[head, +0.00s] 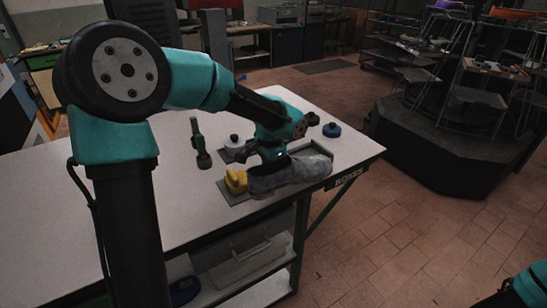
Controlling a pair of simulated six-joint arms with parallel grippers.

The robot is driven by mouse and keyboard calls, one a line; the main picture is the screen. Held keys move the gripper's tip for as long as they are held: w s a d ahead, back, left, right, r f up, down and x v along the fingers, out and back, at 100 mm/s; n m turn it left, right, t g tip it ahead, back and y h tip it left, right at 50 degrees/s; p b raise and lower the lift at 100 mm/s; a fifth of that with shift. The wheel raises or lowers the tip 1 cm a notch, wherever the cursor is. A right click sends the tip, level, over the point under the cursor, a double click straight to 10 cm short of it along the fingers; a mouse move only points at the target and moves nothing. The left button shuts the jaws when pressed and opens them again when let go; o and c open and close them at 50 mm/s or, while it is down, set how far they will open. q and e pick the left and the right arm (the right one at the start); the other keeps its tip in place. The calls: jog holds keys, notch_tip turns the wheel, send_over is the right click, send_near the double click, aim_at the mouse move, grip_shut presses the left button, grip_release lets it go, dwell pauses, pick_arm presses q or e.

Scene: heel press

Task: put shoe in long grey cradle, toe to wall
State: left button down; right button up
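The shoe (296,175), blue-grey with a mottled pattern, lies lengthwise near the front right corner of the white table. Its left end is close to a yellow block (236,181), and its right end points toward the table's right edge. Which end is the toe is hard to tell. A long grey cradle (315,149) shows in part behind and around the shoe, which hides most of it. My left gripper (270,154) is down at the shoe's upper left part. Its fingertips are hidden, so its grip is unclear. My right gripper is out of view.
A blue round thing (331,130) lies behind the shoe to the right. The table's left part is mostly clear. The table edge (357,163) is close to the shoe.

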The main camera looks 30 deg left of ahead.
pick_arm(q)
jog(key=w+a, duration=0.2)
jog(key=w, duration=0.1)
jog(key=w+a, duration=0.2)
jog(key=w, duration=0.1)
jog(key=w+a+f, duration=0.1)
jog(key=w+a, duration=0.1)
jog(key=w, duration=0.2)
jog(key=shift+w+a, duration=0.15)
jog(key=shift+w+a+f, duration=0.1)
jog(key=shift+w+f, duration=0.1)
jog(key=shift+f, duration=1.6)
jog(key=shift+f, duration=0.15)
jog(key=c, duration=1.7)
grip_release()
jog(key=o, duration=0.4)
jog(key=shift+c, duration=0.2)
